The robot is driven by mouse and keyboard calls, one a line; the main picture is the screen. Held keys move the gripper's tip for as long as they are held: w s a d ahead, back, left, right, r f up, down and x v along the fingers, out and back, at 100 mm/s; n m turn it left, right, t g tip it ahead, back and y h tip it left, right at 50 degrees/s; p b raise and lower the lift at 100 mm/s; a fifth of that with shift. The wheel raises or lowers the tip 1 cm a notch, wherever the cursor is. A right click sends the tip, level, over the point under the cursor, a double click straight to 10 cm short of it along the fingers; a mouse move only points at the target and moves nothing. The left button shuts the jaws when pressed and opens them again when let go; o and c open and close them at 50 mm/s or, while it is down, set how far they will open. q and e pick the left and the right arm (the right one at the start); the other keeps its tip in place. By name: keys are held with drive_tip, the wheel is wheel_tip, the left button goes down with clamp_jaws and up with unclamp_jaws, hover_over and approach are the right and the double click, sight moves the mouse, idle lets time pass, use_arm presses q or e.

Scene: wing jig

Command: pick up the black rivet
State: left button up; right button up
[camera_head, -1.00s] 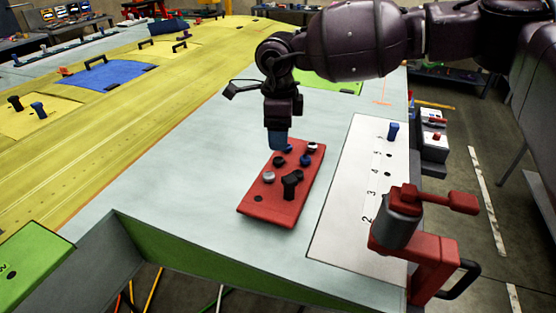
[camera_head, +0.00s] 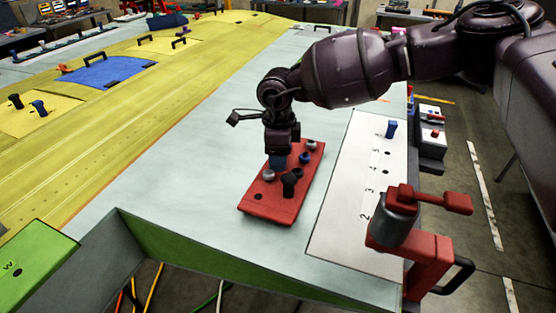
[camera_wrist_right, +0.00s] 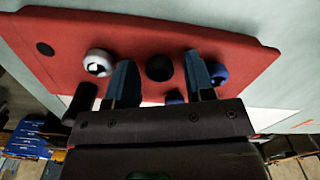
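The black rivet (camera_wrist_right: 160,68) stands in the red tray (camera_wrist_right: 225,35), its round dark head showing between my two fingers in the right wrist view. My right gripper (camera_wrist_right: 160,80) is open, with one finger on each side of the rivet and a visible gap to each. In the head view my right gripper (camera_head: 278,162) points down over the tray (camera_head: 270,208) and hides this rivet. My left gripper is not in view.
A silver rivet (camera_wrist_right: 97,63) and a blue rivet (camera_wrist_right: 218,73) flank the fingers closely. A taller black piece (camera_head: 289,184) stands on the tray. A white numbered panel (camera_head: 345,205) with a blue pin (camera_head: 391,129) and a red clamp-like tool (camera_head: 425,245) lie to the right.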

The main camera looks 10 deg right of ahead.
drive_tip(key=c, duration=0.8)
drive_tip(key=shift+o, duration=0.2)
wheel_tip(320, 180, up, 20)
drive_tip(key=b, duration=0.2)
